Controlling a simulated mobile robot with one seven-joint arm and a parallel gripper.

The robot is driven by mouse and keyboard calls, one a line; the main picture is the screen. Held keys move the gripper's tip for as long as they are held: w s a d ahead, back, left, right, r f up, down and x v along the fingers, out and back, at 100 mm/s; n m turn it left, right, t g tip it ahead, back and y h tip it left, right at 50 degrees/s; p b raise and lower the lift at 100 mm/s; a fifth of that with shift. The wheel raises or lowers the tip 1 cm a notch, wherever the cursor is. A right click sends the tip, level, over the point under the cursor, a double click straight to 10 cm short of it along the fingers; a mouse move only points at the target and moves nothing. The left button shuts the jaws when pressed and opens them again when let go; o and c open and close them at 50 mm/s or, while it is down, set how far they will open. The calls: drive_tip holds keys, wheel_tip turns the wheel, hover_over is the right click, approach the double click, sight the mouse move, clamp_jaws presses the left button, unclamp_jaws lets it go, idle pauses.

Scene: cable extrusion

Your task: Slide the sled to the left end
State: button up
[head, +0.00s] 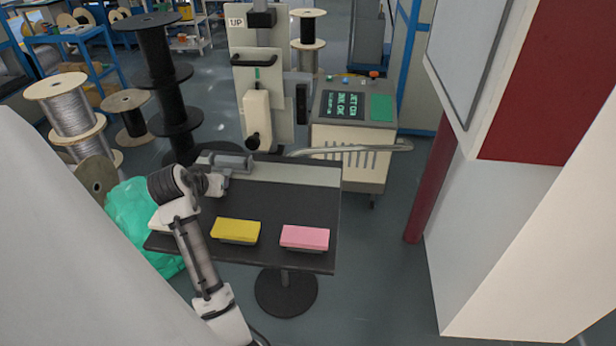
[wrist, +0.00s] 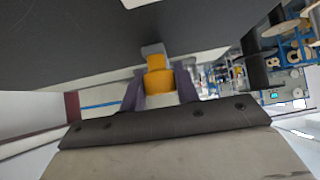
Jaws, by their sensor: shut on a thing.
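A grey block with a rounded top, which looks like the sled (head: 232,162), sits at the left part of a pale rail (head: 290,173) along the table's back edge. My gripper (head: 216,184) is at the near left side of this block, low over the table. In the wrist view, the two dark fingers of my gripper (wrist: 160,86) are closed on either side of an orange knob (wrist: 158,80) with a grey end. How the knob joins the sled is hidden in the head view by my wrist.
A yellow box (head: 235,230) and a pink box (head: 305,237) lie on the dark table (head: 275,205) near its front edge. A printer cabinet (head: 350,130) and a white column machine (head: 258,80) stand behind. Black spools (head: 165,75) stand at the back left.

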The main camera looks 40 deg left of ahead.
drive_tip(key=shift+s+a, duration=0.6)
drive_tip(key=shift+a, duration=0.35)
drive_tip(key=shift+s+a, duration=0.55)
drive_tip(key=shift+a, duration=0.35)
drive_tip(key=o, duration=0.8)
drive_tip(key=shift+r, duration=0.1)
drive_tip(key=shift+r+p, duration=3)
drive_tip(key=shift+r, duration=0.95)
